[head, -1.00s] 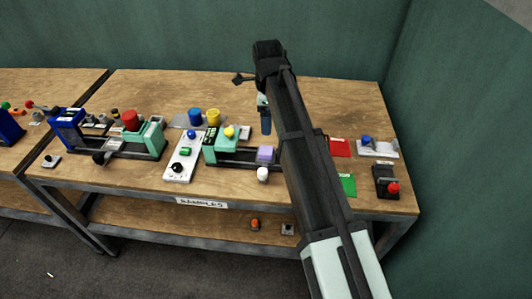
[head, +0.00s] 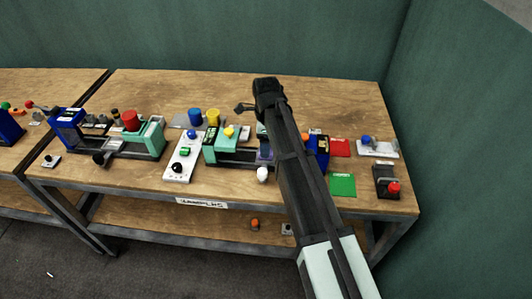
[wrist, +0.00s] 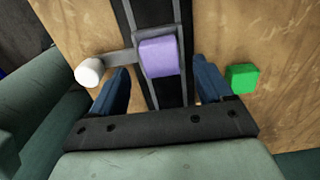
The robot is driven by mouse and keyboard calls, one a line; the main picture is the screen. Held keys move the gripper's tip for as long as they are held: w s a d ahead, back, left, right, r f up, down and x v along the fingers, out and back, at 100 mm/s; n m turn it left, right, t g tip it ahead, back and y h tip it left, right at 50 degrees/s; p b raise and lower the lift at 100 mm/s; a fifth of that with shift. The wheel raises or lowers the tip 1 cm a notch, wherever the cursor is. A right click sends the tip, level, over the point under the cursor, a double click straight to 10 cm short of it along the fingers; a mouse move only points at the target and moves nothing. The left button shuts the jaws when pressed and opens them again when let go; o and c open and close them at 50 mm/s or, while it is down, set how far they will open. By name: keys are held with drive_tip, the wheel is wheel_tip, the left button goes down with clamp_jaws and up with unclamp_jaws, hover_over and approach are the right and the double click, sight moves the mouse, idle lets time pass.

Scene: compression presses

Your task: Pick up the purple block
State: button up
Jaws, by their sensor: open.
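The purple block (wrist: 158,56) sits in the dark channel of a press, in the wrist view. In the head view my arm hides most of it; only a sliver (head: 265,152) shows. My gripper (wrist: 160,66) is open, with one dark blue finger on the left of the block and one on the right. Gaps show between the fingers and the block, and it is not held. I cannot tell how far the fingertips are above the press. The teal press (head: 222,148) carries a yellow knob.
A white knob (wrist: 88,71) is left of the fingers and a green block (wrist: 242,78) is right of them. A white control panel (head: 181,160) stands left of the press. Right of my arm are a blue device (head: 320,150), a red mat (head: 340,148) and a green mat (head: 342,184).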

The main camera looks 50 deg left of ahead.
drive_tip(key=shift+a+f, duration=0.1)
drive_tip(key=shift+f, duration=1.35)
drive_tip(key=shift+c, duration=0.4)
drive_tip(key=c, duration=1.1)
drive_tip(key=shift+r, duration=0.1)
